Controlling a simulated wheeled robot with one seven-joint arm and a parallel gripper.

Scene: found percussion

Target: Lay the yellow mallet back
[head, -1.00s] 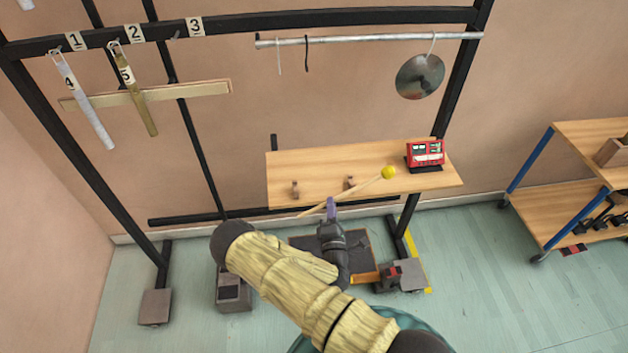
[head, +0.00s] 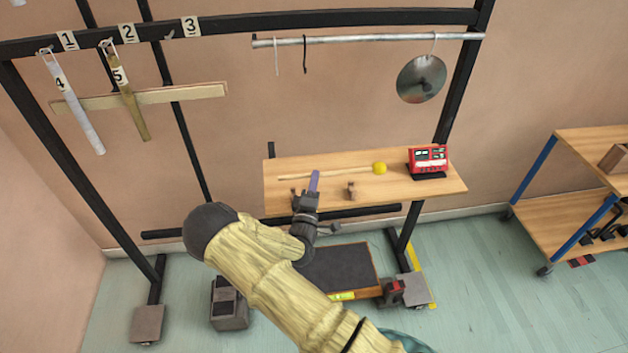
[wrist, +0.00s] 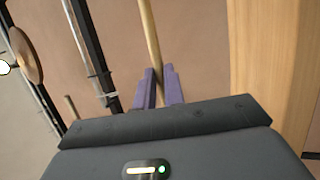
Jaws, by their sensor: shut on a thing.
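The yellow mallet has a yellow ball head (head: 380,168) and a thin pale wooden stick (head: 345,172). My gripper (head: 314,178), with purple fingers, is shut on the stick, left of the head. The mallet lies nearly level across the picture, over the wooden shelf (head: 420,190); the head view does not show clearly how high it is. In the wrist view the stick (wrist: 149,35) runs up from between the fingers (wrist: 160,88); the head is out of that view. A small wooden holder (head: 351,190) stands at the shelf's front; my gripper partly covers the area of the left one.
A red device (head: 428,160) stands at the shelf's right end, close to the mallet head. A metal disc (head: 421,79) hangs from the rail above. Numbered tubes (head: 75,105) hang at the left. A black frame post (head: 455,90) rises behind the shelf's right part.

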